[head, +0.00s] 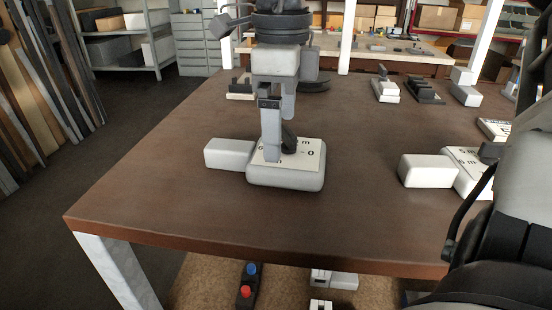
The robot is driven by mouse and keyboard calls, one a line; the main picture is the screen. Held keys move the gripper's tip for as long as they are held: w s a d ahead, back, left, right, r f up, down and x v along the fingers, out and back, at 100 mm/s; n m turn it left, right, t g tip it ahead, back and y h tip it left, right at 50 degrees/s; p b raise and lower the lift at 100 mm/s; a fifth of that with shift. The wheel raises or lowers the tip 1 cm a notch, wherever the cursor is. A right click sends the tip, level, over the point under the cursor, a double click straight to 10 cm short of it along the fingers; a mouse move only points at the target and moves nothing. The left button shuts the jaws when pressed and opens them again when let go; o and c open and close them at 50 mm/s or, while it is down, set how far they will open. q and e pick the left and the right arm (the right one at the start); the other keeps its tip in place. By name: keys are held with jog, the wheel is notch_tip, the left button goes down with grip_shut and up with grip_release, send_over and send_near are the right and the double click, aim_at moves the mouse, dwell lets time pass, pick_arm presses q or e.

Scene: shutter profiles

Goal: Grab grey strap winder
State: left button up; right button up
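A light grey device with a white marked top plate (314,158) and a pale block (228,154) at its left sits on the brown table; it may be the grey strap winder. My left gripper (279,152) points down over its top plate, beside a dark lever (289,140) on it. One finger hides part of the plate, and I cannot tell whether the fingers hold the lever. A similar grey device (464,180) with a pale block (426,170) sits at the right, partly hidden by my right arm. My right gripper is not in view.
Several small grey and black devices (386,90) stand at the table's far right. A dark round piece (314,84) lies behind my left gripper. The front left of the brown table (150,205) is clear. A black box with red and blue buttons (246,284) is below the front edge.

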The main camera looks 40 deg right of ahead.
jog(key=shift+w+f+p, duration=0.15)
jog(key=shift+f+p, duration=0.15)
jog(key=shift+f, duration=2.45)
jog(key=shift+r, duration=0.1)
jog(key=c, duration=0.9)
